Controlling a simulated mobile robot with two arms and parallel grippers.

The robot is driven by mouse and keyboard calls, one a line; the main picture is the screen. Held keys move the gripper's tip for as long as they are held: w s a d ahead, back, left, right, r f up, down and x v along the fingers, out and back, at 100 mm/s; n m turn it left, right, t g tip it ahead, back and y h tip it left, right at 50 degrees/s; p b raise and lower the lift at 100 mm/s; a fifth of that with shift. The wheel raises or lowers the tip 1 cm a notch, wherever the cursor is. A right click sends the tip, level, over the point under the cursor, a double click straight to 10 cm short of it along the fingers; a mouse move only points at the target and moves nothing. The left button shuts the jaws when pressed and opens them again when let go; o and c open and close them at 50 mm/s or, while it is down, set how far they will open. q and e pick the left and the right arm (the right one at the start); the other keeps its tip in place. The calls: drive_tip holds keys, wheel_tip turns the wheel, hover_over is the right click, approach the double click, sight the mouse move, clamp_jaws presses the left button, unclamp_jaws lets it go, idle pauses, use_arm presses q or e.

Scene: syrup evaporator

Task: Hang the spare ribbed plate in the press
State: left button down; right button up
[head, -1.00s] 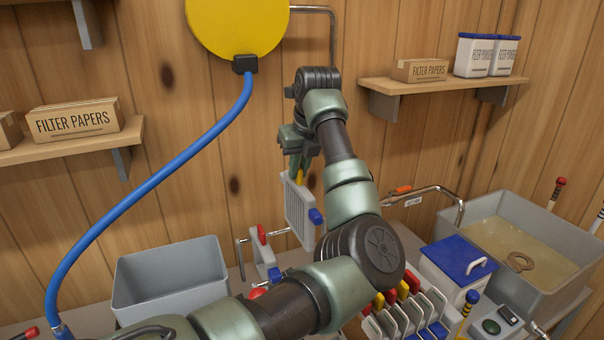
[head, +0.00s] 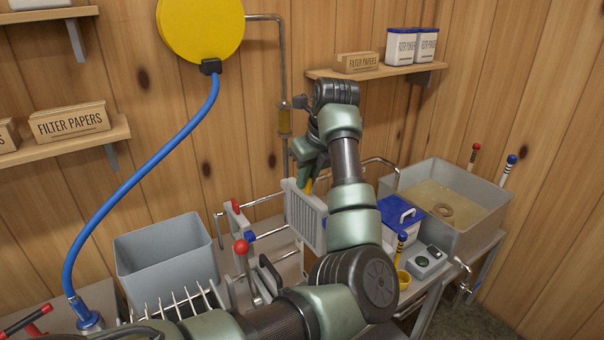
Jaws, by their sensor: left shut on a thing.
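My left gripper (head: 311,176) is shut on the yellow handle at the top of a pale grey ribbed plate (head: 303,214). The plate hangs upright in the air, its right side partly hidden by my forearm. The press (head: 241,278) stands to the left of the plate, with metal rails and a red-balled lever. A plate with a red handle (head: 236,206) and a blue tab hangs at the press's far left end. My arm hides the press's lower right part. My right gripper is not in view.
A grey bin (head: 171,262) stands left of the press, with a pronged rack (head: 180,304) in front. A blue-lidded box (head: 403,213), a small scale-like device (head: 428,262) and a liquid-filled basin (head: 492,199) stand right. A blue hose (head: 150,150) runs down the left.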

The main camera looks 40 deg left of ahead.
sight(307, 192)
use_arm(q)
drive_tip(key=shift+f+b, duration=0.35)
drive_tip(key=shift+f, duration=0.15)
wheel_tip(307, 192, down, 3)
drive_tip(key=shift+w+a+r+b, duration=0.1)
drive_tip(key=shift+a+r+b, duration=0.1)
drive_tip(key=shift+b, duration=0.45)
drive_tip(key=shift+d+f+b, duration=0.1)
drive_tip(key=shift+f+b, duration=0.2)
drive_tip(key=shift+f, duration=0.3)
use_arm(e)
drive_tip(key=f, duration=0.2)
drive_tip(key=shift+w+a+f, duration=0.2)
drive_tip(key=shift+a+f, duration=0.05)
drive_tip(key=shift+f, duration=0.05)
use_arm(q)
drive_tip(key=shift+d, duration=0.1)
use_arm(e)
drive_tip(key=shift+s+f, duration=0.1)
